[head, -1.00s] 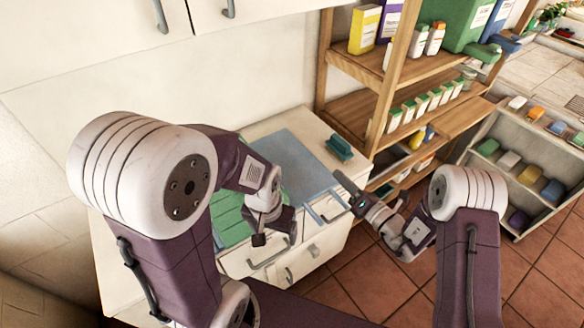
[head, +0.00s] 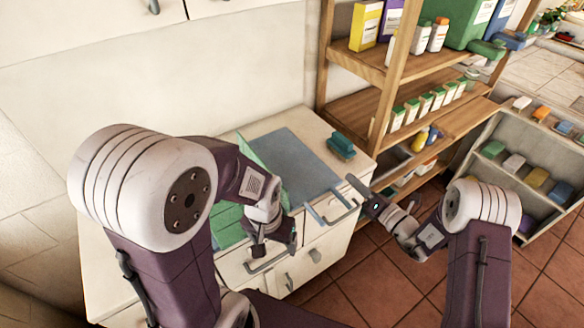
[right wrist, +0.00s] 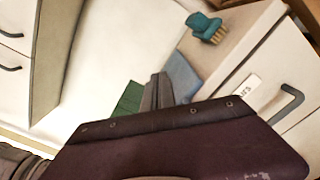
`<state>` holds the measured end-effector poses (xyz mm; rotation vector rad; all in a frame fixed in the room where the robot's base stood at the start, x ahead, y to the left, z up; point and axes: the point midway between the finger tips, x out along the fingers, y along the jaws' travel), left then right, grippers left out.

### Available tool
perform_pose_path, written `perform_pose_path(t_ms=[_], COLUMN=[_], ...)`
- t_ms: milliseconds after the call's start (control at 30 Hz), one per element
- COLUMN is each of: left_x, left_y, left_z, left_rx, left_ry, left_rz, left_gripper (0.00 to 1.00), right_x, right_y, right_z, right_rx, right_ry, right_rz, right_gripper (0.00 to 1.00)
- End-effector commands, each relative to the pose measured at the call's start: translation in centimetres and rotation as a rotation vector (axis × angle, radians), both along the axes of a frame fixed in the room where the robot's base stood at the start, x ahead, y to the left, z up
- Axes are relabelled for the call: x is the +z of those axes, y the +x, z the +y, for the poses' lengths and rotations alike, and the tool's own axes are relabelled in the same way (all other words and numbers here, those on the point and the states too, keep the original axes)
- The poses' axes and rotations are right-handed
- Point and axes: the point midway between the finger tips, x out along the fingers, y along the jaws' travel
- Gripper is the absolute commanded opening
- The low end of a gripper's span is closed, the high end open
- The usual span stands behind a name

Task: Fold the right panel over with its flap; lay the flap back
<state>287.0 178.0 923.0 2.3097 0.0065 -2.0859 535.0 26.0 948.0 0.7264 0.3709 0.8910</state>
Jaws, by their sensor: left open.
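A blue-grey panel (head: 290,158) lies on the cabinet top. A light blue bar-like strip (head: 330,216) shows at its front right edge, over the drawer fronts; I cannot tell whether it is the flap. A green panel (head: 228,222) shows left of it, largely hidden behind my left arm. My left gripper (head: 273,247) is open, pointing down in front of the cabinet, with no thing seen between its fingers. My right gripper (head: 362,190) is just right of the strip, apart from it; its jaw opening is unclear. The right wrist view also shows the blue-grey panel (right wrist: 182,76) and green panel (right wrist: 128,99).
A teal brush (head: 341,146) lies on the cabinet top at the back right. A wooden shelf (head: 400,90) with bottles and boxes stands beside the cabinet. A low grey shelf (head: 505,185) with coloured blocks is at the right. Tiled floor lies open in front.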

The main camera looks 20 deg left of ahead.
Motion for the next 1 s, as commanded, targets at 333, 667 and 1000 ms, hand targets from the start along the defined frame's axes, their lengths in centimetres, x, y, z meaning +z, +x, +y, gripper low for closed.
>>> perform_pose_path(t_ms=[333, 667, 1000], left_x=[-3.3, -4.8, -6.1], left_y=[0.0, 0.0, 0.0], left_z=[0.0, 0.0, 0.0], left_rx=[0.0, 0.0, 0.0], left_ry=[0.0, 0.0, 0.0], left_rz=[0.0, -0.001, 0.0], left_gripper=[0.82, 0.82, 0.82], right_x=[-3.6, -5.5, -7.1], right_y=[0.8, 1.0, 1.1], right_z=[-0.6, -0.7, -0.8], right_rx=[0.001, 0.001, 0.001], right_ry=[0.0, 0.0, 0.0], right_rz=[-0.001, 0.001, -0.001], right_gripper=[0.0, 0.0, 0.0])
